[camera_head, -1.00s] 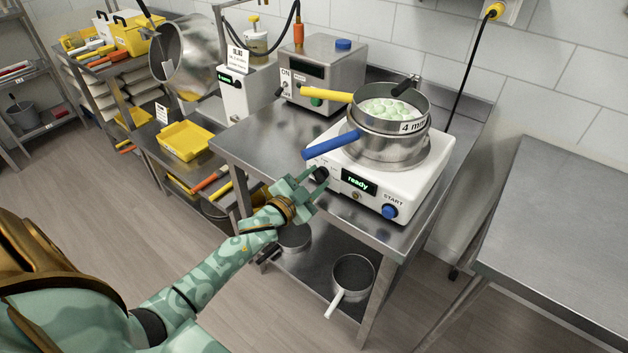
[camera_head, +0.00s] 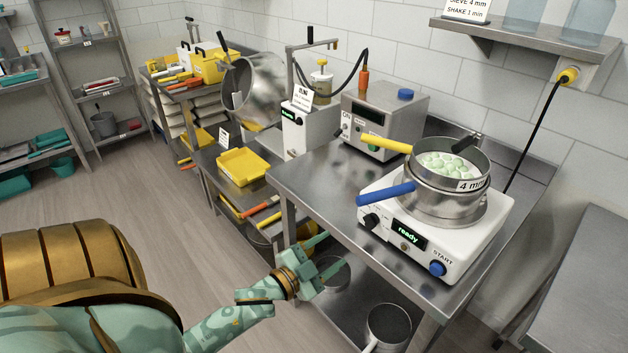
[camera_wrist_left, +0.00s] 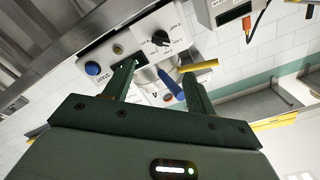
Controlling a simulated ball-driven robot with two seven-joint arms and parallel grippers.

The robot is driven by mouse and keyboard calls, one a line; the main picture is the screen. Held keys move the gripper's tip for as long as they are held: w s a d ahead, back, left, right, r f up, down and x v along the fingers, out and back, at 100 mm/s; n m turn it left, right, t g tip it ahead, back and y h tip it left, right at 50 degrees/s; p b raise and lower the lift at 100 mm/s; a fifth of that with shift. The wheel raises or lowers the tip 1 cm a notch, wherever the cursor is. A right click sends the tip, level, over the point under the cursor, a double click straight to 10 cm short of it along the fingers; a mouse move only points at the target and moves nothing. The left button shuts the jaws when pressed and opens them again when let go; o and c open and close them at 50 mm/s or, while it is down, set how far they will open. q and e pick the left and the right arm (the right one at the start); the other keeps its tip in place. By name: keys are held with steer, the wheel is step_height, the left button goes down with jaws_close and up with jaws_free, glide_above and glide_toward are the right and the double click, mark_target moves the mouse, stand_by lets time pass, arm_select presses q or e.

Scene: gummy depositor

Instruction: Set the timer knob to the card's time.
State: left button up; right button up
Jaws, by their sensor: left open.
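The black timer knob (camera_head: 372,221) is on the left of the white shaker's front (camera_head: 390,238), beside a display reading "ready". In the left wrist view the knob (camera_wrist_left: 160,38) has printed marks around it; its exact setting is too small to read. The card (camera_head: 466,9) on the wall shelf reads "SIEVE 4 mm, SHAKE 1 min", its top cut off. My left gripper (camera_head: 328,254) is open and empty, below and left of the knob and apart from it. Its two fingers (camera_wrist_left: 158,72) show in the wrist view. My right gripper is out of view.
A sieve marked 4 mm (camera_head: 447,176) with pale green gummies sits on the shaker. A blue handle (camera_head: 385,194) sticks out above the knob. The blue START button (camera_head: 437,268) is right of the display. Pots stand on the lower shelf.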

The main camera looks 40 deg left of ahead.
arm_select(q)
steer(key=s, duration=0.4)
steer(key=shift+a, duration=0.15)
stand_by(0.4)
steer(key=s+a+f+n+g+y, duration=0.15)
steer(key=s+f+g, duration=0.35)
steer(key=f, duration=0.7)
steer(key=s+f+n+g+y, duration=0.1)
steer(key=s+f+n+g, duration=0.35)
steer(key=f, duration=0.75)
steer(key=s+d+f+g, duration=0.2)
steer(key=s+f, duration=0.3)
steer(key=s, duration=0.4)
steer(key=s+d+f+g+h, duration=0.1)
steer(key=s+d+f+g, duration=0.2)
steer(key=s, duration=0.6)
steer(key=s+d+f+g, duration=0.2)
steer(key=s+d+f, duration=0.3)
steer(key=s+f, duration=0.4)
steer(key=shift+s+d+m+g, duration=0.15)
steer(key=shift+d+m+g, duration=0.2)
steer(key=shift+m, duration=0.05)
